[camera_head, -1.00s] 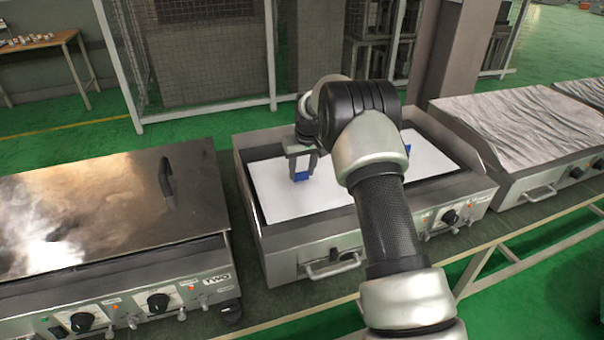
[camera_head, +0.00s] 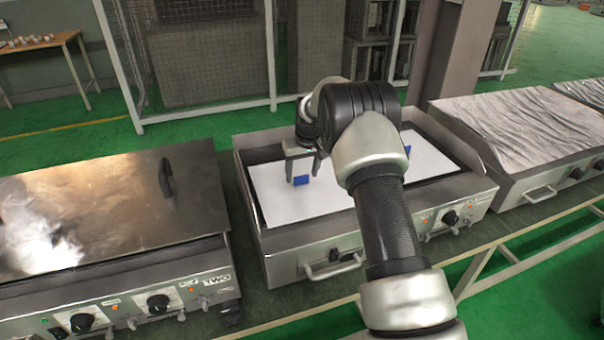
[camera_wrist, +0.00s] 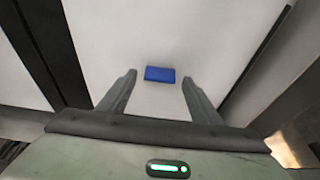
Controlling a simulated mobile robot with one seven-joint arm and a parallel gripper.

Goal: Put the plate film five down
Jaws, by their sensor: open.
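A white plate film (camera_head: 272,190) lies flat in the middle griddle-like heating unit (camera_head: 330,236). A small blue block (camera_head: 301,181) is on the film's left part, and a second blue piece (camera_head: 407,149) shows at its right, partly behind my arm. My gripper (camera_head: 304,170) is open just above the film by the left blue block. In the wrist view my open fingers (camera_wrist: 158,92) stand apart on either side of the blue block (camera_wrist: 160,74), which lies a little beyond their tips. Nothing is between the fingers. My arm hides the film's middle.
A heating unit with a closed metal lid (camera_head: 105,215) stands at left. Another unit (camera_head: 520,135) with a wrinkled silvery cover stands at right. The middle unit has raised metal walls. A wire cage (camera_head: 205,50) stands behind.

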